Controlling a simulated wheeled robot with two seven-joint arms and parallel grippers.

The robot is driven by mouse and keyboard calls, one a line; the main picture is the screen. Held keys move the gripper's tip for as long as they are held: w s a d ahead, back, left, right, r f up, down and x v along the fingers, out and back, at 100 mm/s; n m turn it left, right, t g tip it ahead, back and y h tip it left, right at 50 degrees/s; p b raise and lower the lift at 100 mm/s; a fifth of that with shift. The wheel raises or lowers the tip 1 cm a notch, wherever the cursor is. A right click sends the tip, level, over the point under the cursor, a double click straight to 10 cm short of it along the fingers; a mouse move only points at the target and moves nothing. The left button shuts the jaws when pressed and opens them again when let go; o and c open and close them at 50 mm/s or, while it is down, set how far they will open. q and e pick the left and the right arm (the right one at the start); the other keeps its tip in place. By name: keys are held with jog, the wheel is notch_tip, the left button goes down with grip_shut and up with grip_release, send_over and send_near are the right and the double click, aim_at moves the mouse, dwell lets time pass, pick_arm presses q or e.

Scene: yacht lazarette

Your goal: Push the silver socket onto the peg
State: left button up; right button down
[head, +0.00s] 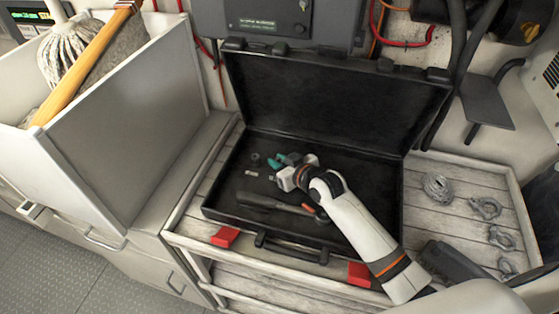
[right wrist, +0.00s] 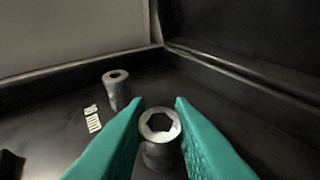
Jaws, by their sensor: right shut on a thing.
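My right gripper (head: 281,161) reaches into the open black case, with its teal fingers near the case's back. In the right wrist view my right gripper (right wrist: 160,105) is shut on the silver socket (right wrist: 160,146), which stands upright with its hexagonal opening facing up. Its lower end is hidden, so I cannot tell whether it is on a peg or touching the floor. No bare peg can be made out. A second, greyer socket (right wrist: 117,92) stands upright farther back on the left; it also shows in the head view (head: 255,159). My left gripper is not in view.
The case (head: 222,205) has its lid (head: 330,100) raised at the back. A dark ratchet-like tool (head: 270,203) lies near its front, and small white labels (right wrist: 93,119) mark its floor.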

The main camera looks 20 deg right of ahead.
jog(key=c, duration=1.2)
grip_release()
jog(key=shift+o, duration=0.2)
jog(key=b+v, duration=0.1)
jog(key=v, duration=1.1)
jog(key=shift+r, duration=0.1)
